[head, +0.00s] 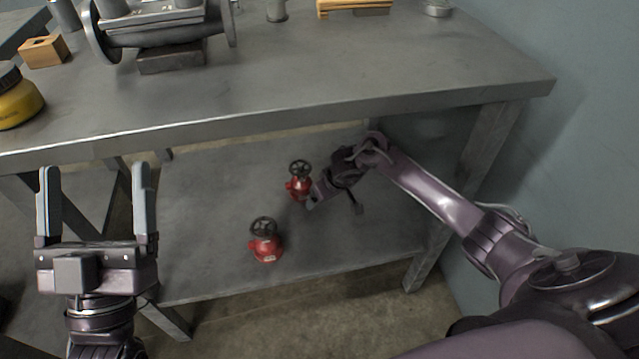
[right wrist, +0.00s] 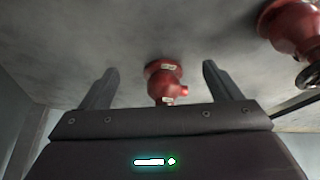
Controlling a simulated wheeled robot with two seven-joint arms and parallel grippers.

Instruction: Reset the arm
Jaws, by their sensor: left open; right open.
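My left gripper (head: 97,205) is open and empty, fingers pointing up, in front of the table at the left of the head view. My right arm reaches under the tabletop, and my right gripper (head: 332,196) is at the lower shelf beside the farther red valve (head: 299,187). In the right wrist view the right gripper (right wrist: 160,92) is open, with a red valve (right wrist: 163,82) showing between its fingers; I cannot tell whether they touch it. A second red valve (head: 265,246) with a dark handwheel stands nearer the shelf's front edge.
The grey metal table (head: 300,85) has a lower shelf (head: 210,215) and legs, with the tabletop edge above my right arm. On top are a flanged pipe (head: 165,30), a yellow container (head: 18,100) and a wooden block (head: 44,51). A wall (head: 590,130) stands at right.

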